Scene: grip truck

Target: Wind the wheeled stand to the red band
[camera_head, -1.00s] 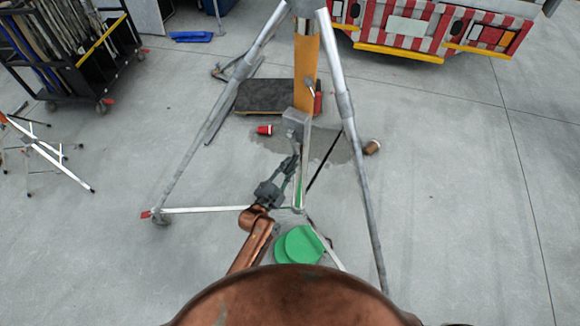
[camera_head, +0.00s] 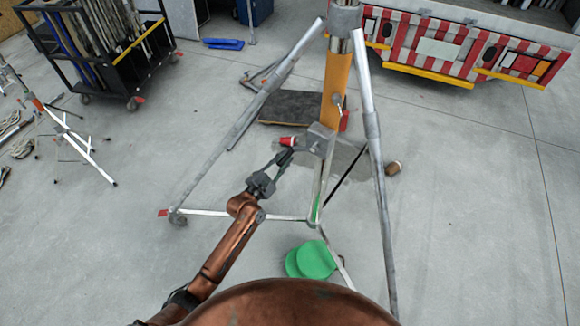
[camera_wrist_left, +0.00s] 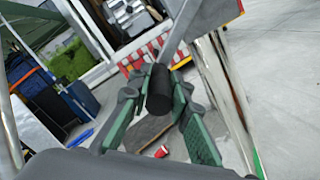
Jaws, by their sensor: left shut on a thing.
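The wheeled stand (camera_head: 371,124) has grey splayed legs, an orange middle column (camera_head: 336,86) and a small wheel (camera_head: 178,217) at its lower left. A grey crank housing (camera_head: 318,140) sits low on the column. My left gripper (camera_head: 284,157) is just left of this housing. In the left wrist view its green-padded fingers (camera_wrist_left: 161,84) are closed around the black crank handle (camera_wrist_left: 158,92). A green mark (camera_head: 315,208) shows on the thin inner tube below the housing. My right gripper is out of view.
A green round-topped object (camera_head: 311,260) lies on the floor near the stand's foot. A black cart (camera_head: 125,65) stands at the back left.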

